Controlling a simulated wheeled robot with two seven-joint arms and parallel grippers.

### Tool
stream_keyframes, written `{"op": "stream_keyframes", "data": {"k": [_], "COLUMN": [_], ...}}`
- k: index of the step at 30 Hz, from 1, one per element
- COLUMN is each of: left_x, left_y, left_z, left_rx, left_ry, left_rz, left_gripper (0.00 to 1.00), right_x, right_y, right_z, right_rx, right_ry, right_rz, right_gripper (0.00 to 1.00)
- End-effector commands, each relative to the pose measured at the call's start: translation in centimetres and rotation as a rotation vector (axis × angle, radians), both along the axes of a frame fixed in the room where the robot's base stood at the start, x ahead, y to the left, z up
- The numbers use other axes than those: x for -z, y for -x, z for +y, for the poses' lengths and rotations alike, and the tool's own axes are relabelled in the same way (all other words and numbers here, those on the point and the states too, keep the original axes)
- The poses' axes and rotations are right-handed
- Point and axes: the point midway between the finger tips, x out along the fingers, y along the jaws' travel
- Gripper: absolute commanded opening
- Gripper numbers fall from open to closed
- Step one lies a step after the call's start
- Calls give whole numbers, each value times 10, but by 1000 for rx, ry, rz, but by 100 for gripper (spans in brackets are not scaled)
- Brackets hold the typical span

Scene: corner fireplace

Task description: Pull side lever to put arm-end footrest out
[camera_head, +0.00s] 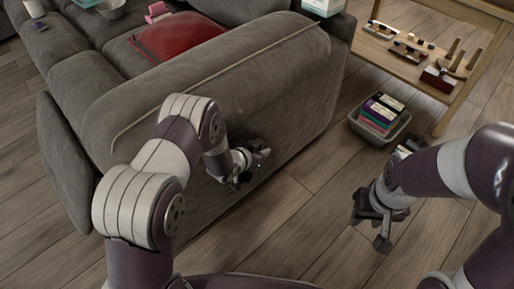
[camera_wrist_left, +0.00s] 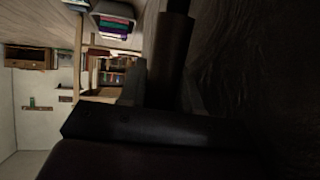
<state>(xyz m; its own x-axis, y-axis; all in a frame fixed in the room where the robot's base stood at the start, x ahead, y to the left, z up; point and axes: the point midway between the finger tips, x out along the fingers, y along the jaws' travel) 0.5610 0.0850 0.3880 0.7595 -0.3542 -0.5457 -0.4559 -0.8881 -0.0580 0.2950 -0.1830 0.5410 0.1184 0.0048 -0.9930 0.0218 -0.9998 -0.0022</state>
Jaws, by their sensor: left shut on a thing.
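The grey sofa (camera_head: 225,85) stands at the left, with its arm end facing me. My left gripper (camera_head: 243,178) is low against the outer side of this arm. It is shut on the side lever, which it hides in the head view. In the left wrist view a dark brown bar, the lever (camera_wrist_left: 171,55), stands between the fingers of my left gripper (camera_wrist_left: 162,95). No footrest shows out from the arm end. My right gripper (camera_head: 370,226) hangs over the bare floor at the right, open and empty, apart from the sofa.
A grey bin (camera_head: 356,128) with several books stands on the floor right of the sofa arm. A wooden table (camera_head: 425,82) with small items is behind it. A red cushion (camera_head: 178,38) lies on the sofa. The wooden floor (camera_head: 310,235) between my grippers is clear.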

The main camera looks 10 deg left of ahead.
Motion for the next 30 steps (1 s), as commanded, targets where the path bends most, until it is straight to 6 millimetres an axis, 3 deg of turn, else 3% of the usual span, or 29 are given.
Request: {"op": "stream_keyframes", "data": {"k": [11, 12, 14, 23, 30], "left_x": [1, 1, 1, -1, -37], "left_y": [0, 0, 0, 1, 39], "left_z": [-1, -1, -1, 0, 18], "left_rx": [2, 2, 2, 1, -1], "left_ry": [-4, -4, -4, -3, -3], "left_rz": [4, 4, 4, 5, 5], "left_gripper": [0, 36, 54, 54, 54], "right_x": [0, 0, 0, -3, -37], "right_y": [0, 0, 0, 0, 0], "right_z": [0, 0, 0, 0, 0], "right_rx": [0, 0, 0, 0, 0], "right_ry": [0, 0, 0, 0, 0], "right_rz": [0, 0, 0, 0, 0], "right_gripper": [38, 38, 38, 38, 38]}}
